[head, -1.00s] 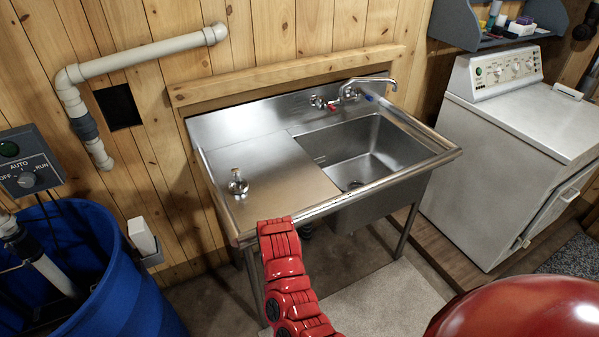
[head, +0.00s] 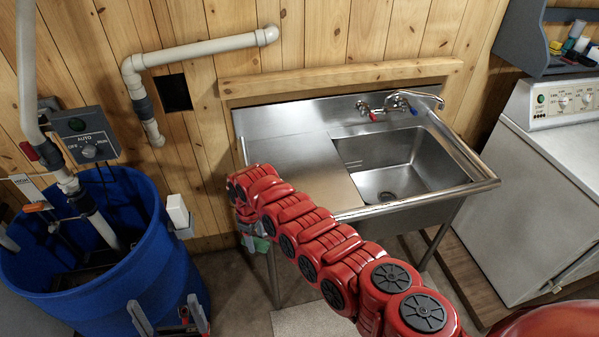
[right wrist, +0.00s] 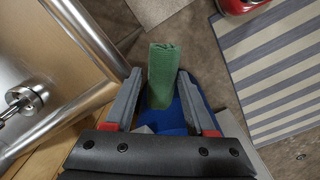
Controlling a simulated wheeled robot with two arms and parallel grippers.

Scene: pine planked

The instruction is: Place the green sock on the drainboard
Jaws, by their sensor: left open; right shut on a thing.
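The green sock (right wrist: 162,72) is gripped between the two fingers of my right gripper (right wrist: 160,88) in the right wrist view. In the head view only a small green part of it (head: 262,245) shows below the end of my red right arm. That gripper is at the front left corner of the steel drainboard (head: 285,162), outside its edge, and mostly hidden by the arm. The drainboard is the flat left part of the sink unit, and my arm covers its front. My left gripper (head: 170,318) is open and empty at the bottom left.
The sink basin (head: 390,165) is right of the drainboard. A blue barrel (head: 165,265) stands at left and a white washer (head: 555,170) at right. A striped rug (right wrist: 270,70) lies on the floor.

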